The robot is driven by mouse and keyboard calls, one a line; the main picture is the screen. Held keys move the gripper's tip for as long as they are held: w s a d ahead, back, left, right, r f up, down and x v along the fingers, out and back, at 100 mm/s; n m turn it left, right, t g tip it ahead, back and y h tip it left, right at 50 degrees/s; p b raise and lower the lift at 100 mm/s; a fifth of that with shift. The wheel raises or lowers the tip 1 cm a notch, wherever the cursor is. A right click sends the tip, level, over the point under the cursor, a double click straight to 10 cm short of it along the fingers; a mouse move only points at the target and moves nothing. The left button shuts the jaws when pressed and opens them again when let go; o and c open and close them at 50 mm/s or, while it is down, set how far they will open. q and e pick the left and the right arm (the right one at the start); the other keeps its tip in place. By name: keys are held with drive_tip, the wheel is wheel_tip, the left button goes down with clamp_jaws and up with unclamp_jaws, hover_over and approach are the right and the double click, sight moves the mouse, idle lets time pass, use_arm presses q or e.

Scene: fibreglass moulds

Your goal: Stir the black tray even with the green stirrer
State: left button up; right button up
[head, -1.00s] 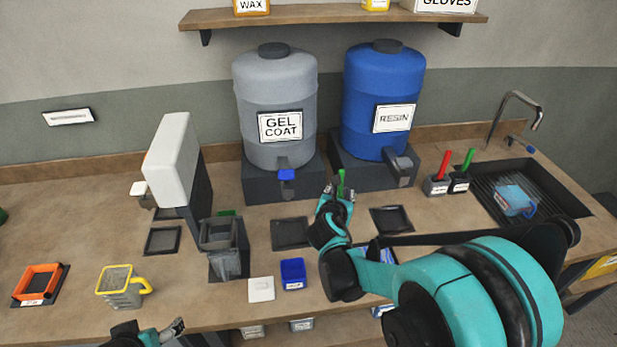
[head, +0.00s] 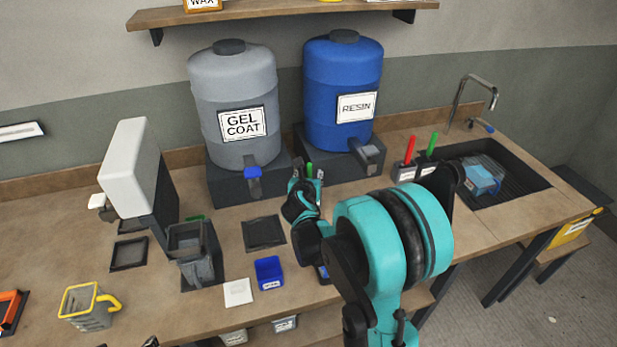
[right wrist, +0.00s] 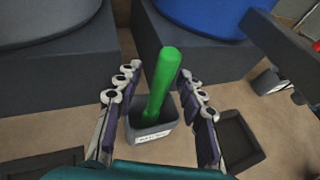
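A green stirrer (right wrist: 162,82) stands tilted in a small dark labelled cup (right wrist: 150,130) in the right wrist view. My right gripper (right wrist: 160,98) is open, its fingers on either side of the stirrer with gaps showing. In the head view my right gripper (head: 307,182) is in front of the drums, and the stirrer's green top (head: 309,169) shows above it. Dark square trays lie on the bench, one in the middle (head: 264,233) and one at left (head: 129,253); I cannot tell which is the task's black tray. Only a tip of my left gripper (head: 151,342) shows at the bottom edge.
Grey gel coat (head: 233,90) and blue resin (head: 340,75) drums stand behind. Red (head: 409,148) and green (head: 432,143) sticks stand in cups by the sink (head: 515,192). A dark container (head: 190,242), blue box (head: 269,273) and yellow-rimmed jug (head: 88,307) occupy the front.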

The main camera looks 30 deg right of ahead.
clamp_jaws()
drive_tip(key=shift+r+p, duration=4.2)
drive_tip(key=shift+r, duration=1.3)
